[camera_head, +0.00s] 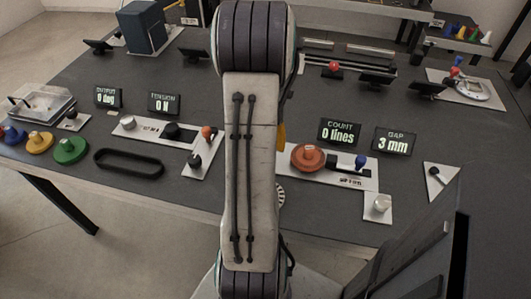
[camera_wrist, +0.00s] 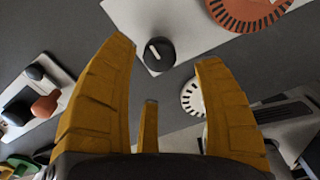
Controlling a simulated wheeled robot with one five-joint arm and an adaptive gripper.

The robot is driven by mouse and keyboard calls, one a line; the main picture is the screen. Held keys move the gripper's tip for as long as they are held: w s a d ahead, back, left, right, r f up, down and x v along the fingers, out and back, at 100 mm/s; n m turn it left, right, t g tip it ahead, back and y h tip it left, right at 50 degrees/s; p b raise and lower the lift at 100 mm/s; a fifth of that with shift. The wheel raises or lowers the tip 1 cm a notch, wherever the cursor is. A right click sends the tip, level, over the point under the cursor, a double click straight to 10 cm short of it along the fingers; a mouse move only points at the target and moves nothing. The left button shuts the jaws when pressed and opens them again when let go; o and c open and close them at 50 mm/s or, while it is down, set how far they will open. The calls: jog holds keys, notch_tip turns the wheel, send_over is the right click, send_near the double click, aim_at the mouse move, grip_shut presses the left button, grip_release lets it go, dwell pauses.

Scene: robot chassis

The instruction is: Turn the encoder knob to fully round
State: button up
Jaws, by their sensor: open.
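A black round knob (camera_wrist: 157,53) with a white pointer line stands on a white plate in the wrist view; I take it for the encoder knob. An orange disc (camera_wrist: 250,10) with dark slots is on the same plate; it also shows in the head view (camera_head: 308,157). The count display (camera_head: 340,132) reads 0 lines. My gripper (camera_wrist: 165,53) is open, with yellow fingers spread on either side of the knob in the picture and nothing between them. Contact or height above the knob cannot be told. My arm hides the knob in the head view.
A striped white dial (camera_wrist: 192,97) lies near the right finger. The gap display (camera_head: 394,142) reads 3 mm. Left are a black belt loop (camera_head: 128,163) and coloured pulleys.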

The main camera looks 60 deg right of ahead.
jog(key=shift+f, duration=2.7)
jog(key=c, duration=1.2)
